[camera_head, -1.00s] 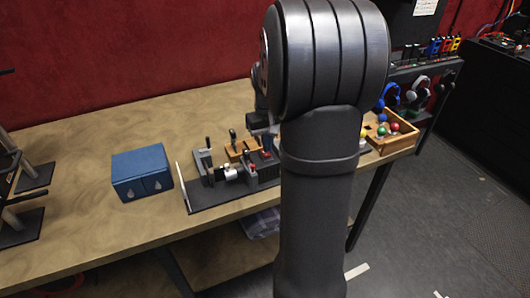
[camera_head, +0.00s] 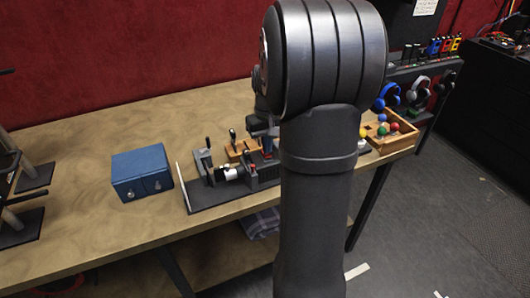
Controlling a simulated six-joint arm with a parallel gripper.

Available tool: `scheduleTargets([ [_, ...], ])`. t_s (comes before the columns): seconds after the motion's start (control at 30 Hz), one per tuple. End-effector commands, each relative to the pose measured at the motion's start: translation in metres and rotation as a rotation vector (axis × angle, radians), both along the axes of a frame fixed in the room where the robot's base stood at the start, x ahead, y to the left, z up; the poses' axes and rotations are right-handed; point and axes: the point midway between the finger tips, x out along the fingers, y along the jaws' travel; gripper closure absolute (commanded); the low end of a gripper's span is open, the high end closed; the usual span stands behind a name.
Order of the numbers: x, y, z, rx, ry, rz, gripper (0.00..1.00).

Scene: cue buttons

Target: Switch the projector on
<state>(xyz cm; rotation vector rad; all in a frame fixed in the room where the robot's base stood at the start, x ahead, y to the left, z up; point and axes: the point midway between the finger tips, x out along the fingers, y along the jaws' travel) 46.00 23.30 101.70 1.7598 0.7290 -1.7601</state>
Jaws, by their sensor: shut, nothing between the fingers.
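A dark grey bench unit (camera_head: 212,196) with black levers, a white-silver cylinder (camera_head: 233,173) and small red parts stands on the wooden table. I cannot tell which part is the projector or its switch. My gripper (camera_head: 265,144) shows only in part behind my large dark arm link, low over the right part of this unit, near its red parts. It is shut and empty. Its fingertips are too small and covered to tell whether they touch anything.
A blue two-drawer box (camera_head: 142,172) stands left of the unit. A wooden tray (camera_head: 401,143) with several coloured balls is at the right table end, near headphones (camera_head: 418,88) on a rack. Black stands are at far left. The table (camera_head: 90,215) is clear between.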

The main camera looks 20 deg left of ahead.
Motion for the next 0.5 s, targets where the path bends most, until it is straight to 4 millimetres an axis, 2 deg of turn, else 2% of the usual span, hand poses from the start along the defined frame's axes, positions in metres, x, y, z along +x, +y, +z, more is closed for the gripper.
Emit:
scheduleTargets([
  [0.5, 0.0000, 0.0000, -0.0083, 0.000, 0.000, 0.000, 1.00],
])
